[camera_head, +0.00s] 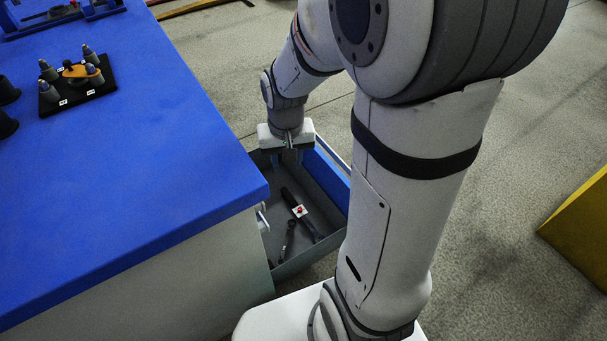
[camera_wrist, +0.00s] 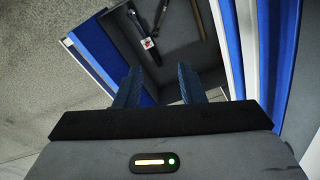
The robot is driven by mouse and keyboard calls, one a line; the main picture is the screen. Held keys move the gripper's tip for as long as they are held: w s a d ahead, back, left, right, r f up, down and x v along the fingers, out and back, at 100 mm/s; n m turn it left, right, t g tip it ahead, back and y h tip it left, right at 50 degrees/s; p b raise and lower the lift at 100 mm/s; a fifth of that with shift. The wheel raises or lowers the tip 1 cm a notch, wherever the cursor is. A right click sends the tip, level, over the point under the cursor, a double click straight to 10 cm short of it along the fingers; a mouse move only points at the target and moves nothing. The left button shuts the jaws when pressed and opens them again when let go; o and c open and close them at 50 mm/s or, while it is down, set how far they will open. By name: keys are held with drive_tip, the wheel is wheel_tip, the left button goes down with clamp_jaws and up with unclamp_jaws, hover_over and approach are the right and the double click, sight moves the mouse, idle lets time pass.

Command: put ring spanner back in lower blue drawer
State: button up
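The blue-sided drawer (camera_head: 333,171) is pulled out below the workbench, with a dark grey floor. Inside lie a long dark tool (camera_head: 291,198) beside a white tag with a red mark, and a smaller dark tool (camera_head: 288,239) shaped like a spanner. I cannot tell for sure which one is the ring spanner. In the wrist view the long tool (camera_wrist: 138,20) and its tag show in the drawer (camera_wrist: 108,48) beyond the fingers. My gripper (camera_head: 289,157) points down over the far part of the drawer. Its two blue fingers (camera_wrist: 160,88) are apart with no tool visible between them.
The blue workbench top (camera_head: 140,170) overhangs beside the drawer. A black fixture board (camera_head: 76,86) with small grey weights stands on it, near a blue frame (camera_head: 65,15). A yellow object (camera_head: 582,230) is on the floor at right. The speckled floor between is clear.

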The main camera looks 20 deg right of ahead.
drive_tip(key=s+r+n, duration=0.1)
drive_tip(key=s+r, duration=0.6)
drive_tip(key=s, duration=0.4)
drive_tip(key=shift+n, duration=0.4)
drive_tip(key=shift+a, duration=0.1)
